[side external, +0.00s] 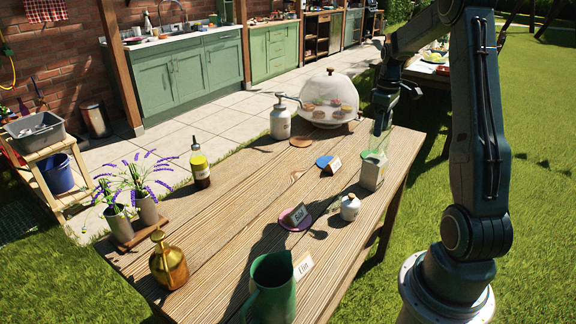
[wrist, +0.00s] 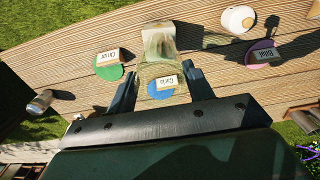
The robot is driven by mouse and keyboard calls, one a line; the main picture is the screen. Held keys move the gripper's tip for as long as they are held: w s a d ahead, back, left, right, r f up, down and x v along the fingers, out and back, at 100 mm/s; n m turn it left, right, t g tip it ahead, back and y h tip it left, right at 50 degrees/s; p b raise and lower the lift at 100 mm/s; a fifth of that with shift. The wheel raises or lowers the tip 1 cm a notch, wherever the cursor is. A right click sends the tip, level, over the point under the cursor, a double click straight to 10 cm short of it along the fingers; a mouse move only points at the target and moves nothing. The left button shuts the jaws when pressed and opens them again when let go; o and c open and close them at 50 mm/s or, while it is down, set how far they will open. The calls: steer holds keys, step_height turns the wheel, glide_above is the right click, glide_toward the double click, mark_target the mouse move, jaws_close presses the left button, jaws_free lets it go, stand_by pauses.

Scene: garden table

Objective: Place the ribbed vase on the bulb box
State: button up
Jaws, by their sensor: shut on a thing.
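My gripper (side external: 383,97) is shut on the ribbed vase (side external: 380,136), a clear, faintly green glass vessel held below the fingers. The vase also shows in the wrist view (wrist: 148,75) between the two dark fingers of my gripper (wrist: 160,78), and a blue disc shows through it. The bulb box (side external: 371,175), pale with a whitish front, stands on the right side of the table, right under the vase. It also shows in the wrist view (wrist: 158,39), just beyond the vase. The vase's base is at the box top; I cannot tell whether they touch.
On the wooden table (side external: 235,205), a small white pot (side external: 349,207) stands in front of the box. A blue disc (side external: 323,161) and a purple disc (side external: 289,223) bear name cards. A glass dome (side external: 330,88) and a metal sprayer (side external: 281,122) stand behind. A green jug (side external: 272,295) stands in front.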

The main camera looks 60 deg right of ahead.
steer(key=shift+f, duration=0.75)
steer(key=shift+f, duration=0.1)
steer(key=o, duration=1.3)
steer(key=shift+o, duration=0.2)
step_height(320, 180, up, 12)
steer(key=shift+a, duration=0.1)
